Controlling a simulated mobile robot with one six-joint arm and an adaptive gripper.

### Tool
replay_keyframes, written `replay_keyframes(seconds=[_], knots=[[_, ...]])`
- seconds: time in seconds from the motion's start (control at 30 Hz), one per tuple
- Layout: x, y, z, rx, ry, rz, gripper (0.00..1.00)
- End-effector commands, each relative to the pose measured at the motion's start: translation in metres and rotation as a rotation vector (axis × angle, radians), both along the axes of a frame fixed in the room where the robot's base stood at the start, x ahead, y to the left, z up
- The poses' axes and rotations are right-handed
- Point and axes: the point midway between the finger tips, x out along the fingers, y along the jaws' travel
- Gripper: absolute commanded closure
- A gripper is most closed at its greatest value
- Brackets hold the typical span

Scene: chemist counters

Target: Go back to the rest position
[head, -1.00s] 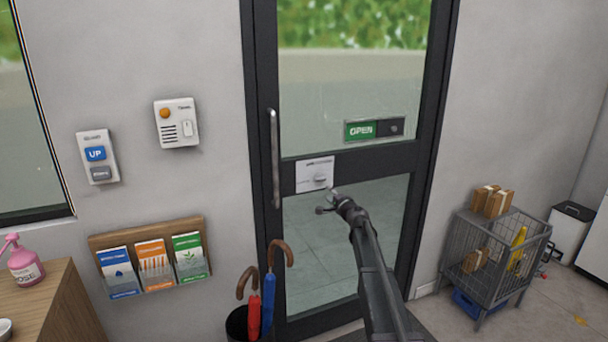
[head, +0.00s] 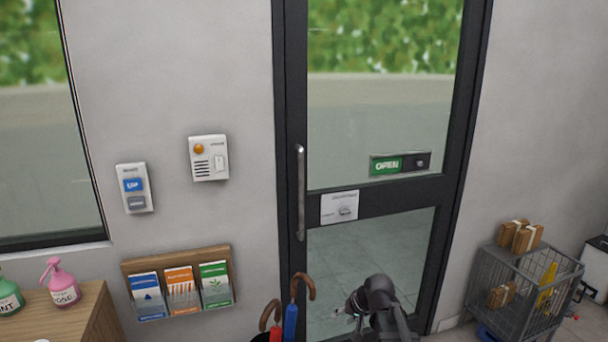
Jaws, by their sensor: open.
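My gripper (head: 342,313) is low in the head view, in front of the lower glass of the door (head: 382,200). It is small and partly hidden by my folded arm, and it looks empty. The green sign (head: 387,166) on the glass reads OPEN.
Umbrellas (head: 290,322) stand in a holder left of my gripper. A wire cart (head: 515,290) with boxes is at the right. A leaflet rack (head: 180,284), an UP button panel (head: 134,187) and an alarm box (head: 208,158) are on the wall. Pink (head: 61,284) and green bottles stand on a wooden counter.

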Motion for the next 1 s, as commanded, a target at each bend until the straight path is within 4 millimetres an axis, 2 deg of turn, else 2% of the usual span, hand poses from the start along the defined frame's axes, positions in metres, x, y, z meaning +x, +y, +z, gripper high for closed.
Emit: replay_keyframes(seconds=[0.03,0.2,0.3,0.4,0.53,1.0], knots=[[-0.029,-0.005,0.002,-0.059,0.042,0.021,0.46],[-0.094,-0.029,-0.002,-0.248,0.184,0.072,0.46],[-0.122,-0.042,-0.001,-0.334,0.249,0.085,0.46],[-0.14,-0.051,0.0,-0.391,0.293,0.091,0.46],[-0.149,-0.056,0.001,-0.426,0.32,0.093,0.46],[-0.149,-0.057,0.0,-0.429,0.322,0.093,0.46]])
